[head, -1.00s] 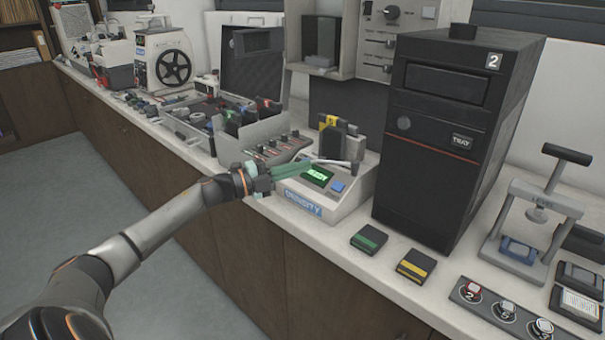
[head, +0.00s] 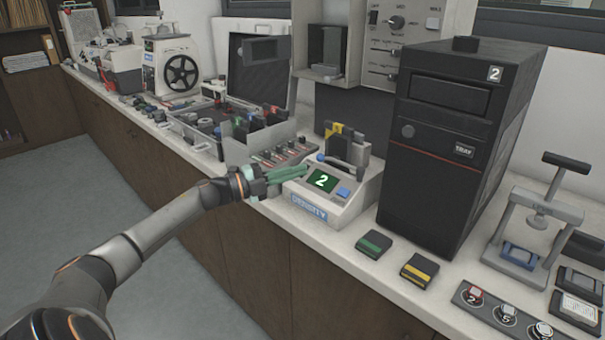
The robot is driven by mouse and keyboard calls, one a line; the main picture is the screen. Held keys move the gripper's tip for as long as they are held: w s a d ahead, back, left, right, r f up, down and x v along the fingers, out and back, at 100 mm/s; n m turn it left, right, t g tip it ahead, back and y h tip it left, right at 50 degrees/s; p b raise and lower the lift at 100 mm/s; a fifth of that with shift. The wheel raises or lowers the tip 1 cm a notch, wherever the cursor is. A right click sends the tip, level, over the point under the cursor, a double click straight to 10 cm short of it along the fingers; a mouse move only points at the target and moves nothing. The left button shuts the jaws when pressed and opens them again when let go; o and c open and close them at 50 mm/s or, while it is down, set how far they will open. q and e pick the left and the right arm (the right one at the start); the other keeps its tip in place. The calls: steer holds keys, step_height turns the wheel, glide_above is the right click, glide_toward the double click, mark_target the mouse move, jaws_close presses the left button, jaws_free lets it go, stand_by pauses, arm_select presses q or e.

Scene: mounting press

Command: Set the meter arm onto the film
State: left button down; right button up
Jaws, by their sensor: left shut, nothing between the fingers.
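The density meter (head: 327,205) is a light box with a blue "DENSITY" label on its front. Its screen (head: 322,181) is green and shows a white "2". My right gripper is not in view.
Green-striped (head: 374,244) and yellow-striped (head: 419,270) black blocks lie in front. A press (head: 534,225) stands at the right. An open case (head: 262,75) with tools is behind my gripper.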

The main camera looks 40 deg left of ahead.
arm_select(q)
steer(key=s+a+f+b, duration=0.1)
steer(key=a, duration=0.6)
steer(key=shift+s+a, duration=0.2)
steer(key=shift+a, duration=0.2)
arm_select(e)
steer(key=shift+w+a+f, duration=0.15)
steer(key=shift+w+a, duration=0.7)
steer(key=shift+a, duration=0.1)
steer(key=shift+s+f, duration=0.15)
